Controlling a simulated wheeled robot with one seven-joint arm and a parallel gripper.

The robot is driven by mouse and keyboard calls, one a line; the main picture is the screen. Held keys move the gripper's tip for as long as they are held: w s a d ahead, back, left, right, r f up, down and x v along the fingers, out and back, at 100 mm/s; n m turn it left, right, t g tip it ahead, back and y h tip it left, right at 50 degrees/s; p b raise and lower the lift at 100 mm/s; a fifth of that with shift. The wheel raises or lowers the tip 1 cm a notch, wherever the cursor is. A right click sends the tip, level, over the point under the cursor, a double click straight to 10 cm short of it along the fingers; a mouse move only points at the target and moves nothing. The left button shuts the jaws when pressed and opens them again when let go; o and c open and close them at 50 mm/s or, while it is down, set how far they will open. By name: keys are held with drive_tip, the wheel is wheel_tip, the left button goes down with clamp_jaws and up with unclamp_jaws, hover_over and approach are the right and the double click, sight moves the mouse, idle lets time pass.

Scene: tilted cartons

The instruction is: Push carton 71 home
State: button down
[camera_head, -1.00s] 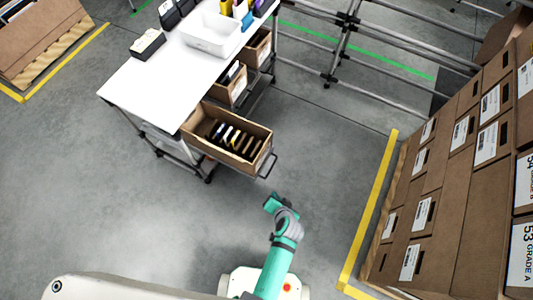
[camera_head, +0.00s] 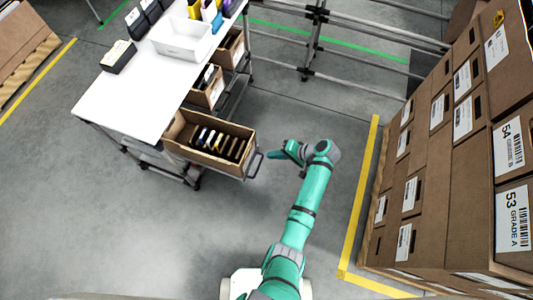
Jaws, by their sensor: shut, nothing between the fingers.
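No number 71 is readable here, so I cannot tell which carton it is. One open brown carton (camera_head: 177,134) juts out from under the white-topped cart, on a pulled-out tray with a metal handle (camera_head: 256,165) at its outer end. It holds several dark, white and yellow flat items. My gripper (camera_head: 273,154) is shut and empty. It points left at the carton's outer end, close to the handle. I cannot tell whether it touches the handle.
Two more cartons (camera_head: 208,92) (camera_head: 232,50) sit farther back along the cart (camera_head: 115,97). A white bin (camera_head: 181,40) stands on top. Stacked cartons, including 53 (camera_head: 513,226) and 54 (camera_head: 508,146), rise at the right behind a yellow floor line (camera_head: 360,205). The floor between is clear.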

drive_tip(key=a+r+x, duration=0.1)
drive_tip(key=r+x, duration=0.1)
drive_tip(key=x, duration=0.9)
drive_tip(key=shift+w+a+f, duration=0.2)
drive_tip(key=shift+w+a, duration=0.2)
drive_tip(key=shift+a, duration=0.15)
drive_tip(key=shift+w, duration=0.1)
